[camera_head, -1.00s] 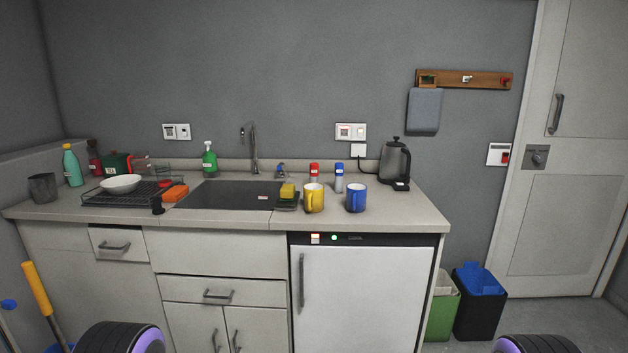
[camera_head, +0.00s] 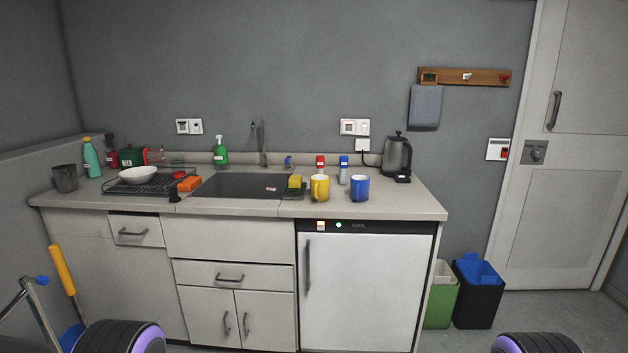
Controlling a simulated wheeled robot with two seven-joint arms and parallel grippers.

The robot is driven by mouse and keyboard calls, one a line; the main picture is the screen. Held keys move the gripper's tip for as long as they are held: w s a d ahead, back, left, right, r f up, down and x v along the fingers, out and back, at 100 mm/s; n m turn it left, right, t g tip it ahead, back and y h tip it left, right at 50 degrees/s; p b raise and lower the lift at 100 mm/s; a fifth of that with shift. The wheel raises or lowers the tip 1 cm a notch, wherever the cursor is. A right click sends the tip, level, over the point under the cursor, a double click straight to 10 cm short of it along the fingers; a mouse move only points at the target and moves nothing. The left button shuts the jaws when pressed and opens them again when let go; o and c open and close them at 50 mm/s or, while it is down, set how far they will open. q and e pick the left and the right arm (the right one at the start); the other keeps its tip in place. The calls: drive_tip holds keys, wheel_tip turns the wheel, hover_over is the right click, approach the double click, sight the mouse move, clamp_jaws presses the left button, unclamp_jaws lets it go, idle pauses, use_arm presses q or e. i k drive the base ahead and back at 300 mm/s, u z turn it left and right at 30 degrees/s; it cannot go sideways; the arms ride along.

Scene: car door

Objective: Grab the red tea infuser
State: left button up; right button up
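I cannot tell for sure which red thing is the tea infuser. A small red-topped container (camera_head: 320,166) stands on the counter behind the yellow mug (camera_head: 319,188). A similar blue-topped container (camera_head: 343,170) stands beside it, behind the blue mug (camera_head: 359,188). A small red item (camera_head: 179,175) lies at the right side of the dish rack (camera_head: 150,187). Neither of my grippers is in view. Only dark, rounded parts of my arms with purple trim show at the bottom edge.
The counter holds a white bowl (camera_head: 139,174), sink (camera_head: 240,184), orange item (camera_head: 190,184), yellow sponge (camera_head: 295,181), green soap bottle (camera_head: 220,152) and kettle (camera_head: 397,155). A white-fronted appliance (camera_head: 365,290) is under it. Bins (camera_head: 478,290) stand at right. A yellow-handled tool (camera_head: 62,270) stands at left.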

sight(320, 160)
drive_tip(key=z, duration=1.1)
drive_tip(key=k, duration=0.1)
drive_tip(key=u, duration=2.05)
drive_tip(key=i, duration=0.85)
drive_tip(key=z, duration=0.5)
drive_tip(key=i, duration=0.6)
drive_tip(key=z, duration=0.8)
